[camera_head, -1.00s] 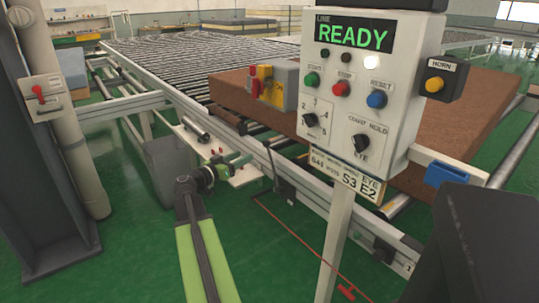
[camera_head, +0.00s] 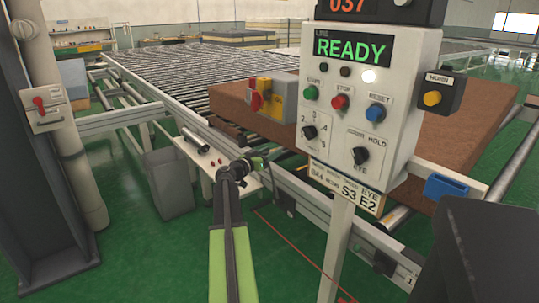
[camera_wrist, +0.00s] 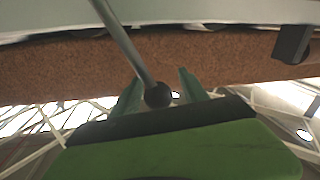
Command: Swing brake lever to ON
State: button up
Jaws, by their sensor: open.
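In the wrist view, a lever shows as a thin grey rod (camera_wrist: 125,45) ending in a black ball knob (camera_wrist: 158,95). My gripper (camera_wrist: 159,88) has its two green fingers apart, one on each side of the knob. I cannot tell whether either finger touches it. In the head view, my gripper (camera_head: 259,163) is small and dark green, beside the conveyor's near side frame. The lever cannot be made out there. No ON or OFF marking for it is readable.
A control panel (camera_head: 355,125) reading READY stands on a post (camera_head: 337,245) to the right of my arm. A brown mattress (camera_head: 455,140) lies on the roller conveyor (camera_head: 215,70) behind it. A grey bin (camera_head: 171,183) and a grey column (camera_head: 55,110) stand on the left.

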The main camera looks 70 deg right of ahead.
jog(key=shift+d, duration=0.1)
jog(key=c, duration=1.1)
grip_shut()
